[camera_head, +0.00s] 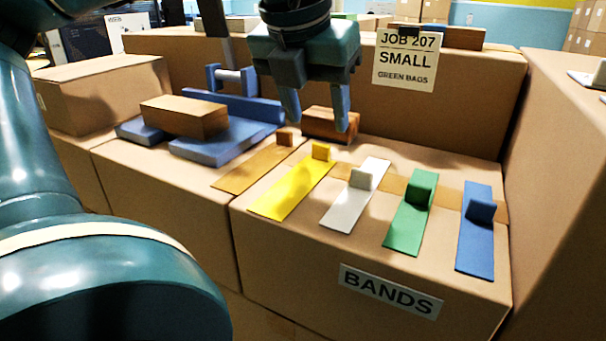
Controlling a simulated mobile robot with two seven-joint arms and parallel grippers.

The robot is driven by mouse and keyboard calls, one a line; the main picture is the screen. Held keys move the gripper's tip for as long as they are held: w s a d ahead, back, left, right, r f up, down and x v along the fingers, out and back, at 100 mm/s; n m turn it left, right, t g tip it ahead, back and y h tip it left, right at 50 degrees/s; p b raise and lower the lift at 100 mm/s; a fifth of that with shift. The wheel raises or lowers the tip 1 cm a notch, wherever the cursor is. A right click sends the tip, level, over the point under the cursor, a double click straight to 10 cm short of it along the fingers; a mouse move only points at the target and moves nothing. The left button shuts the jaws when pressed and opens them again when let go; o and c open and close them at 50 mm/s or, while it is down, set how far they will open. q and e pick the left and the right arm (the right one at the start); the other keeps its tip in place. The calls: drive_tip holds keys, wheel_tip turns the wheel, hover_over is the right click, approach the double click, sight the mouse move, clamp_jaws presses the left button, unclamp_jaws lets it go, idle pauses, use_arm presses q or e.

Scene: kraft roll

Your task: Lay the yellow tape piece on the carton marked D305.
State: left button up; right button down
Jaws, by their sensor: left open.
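The yellow tape piece (293,188) lies flat on the carton marked BANDS (371,283), with a small upright tab near its far end. My left gripper (319,118) is above and just beyond the yellow piece's far end, fingers pointing down. It is open, with nothing between its fingers. A carton marked D305 cannot be made out in this view. My right gripper is not in view.
Brown (252,167), white (355,196), green (409,221) and blue (476,232) tape pieces lie beside the yellow one. A wooden block (331,124) sits behind. A taller carton with a JOB 207 sign (405,62) stands at the back. A large carton (562,195) rises at the right.

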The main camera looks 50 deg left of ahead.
sight(323, 158)
use_arm(q)
drive_tip(key=shift+p+x, duration=0.3)
drive_tip(key=shift+x, duration=2.5)
drive_tip(key=shift+a, duration=0.1)
drive_tip(key=shift+c, duration=0.2)
clamp_jaws()
wheel_tip(323, 158, up, 10)
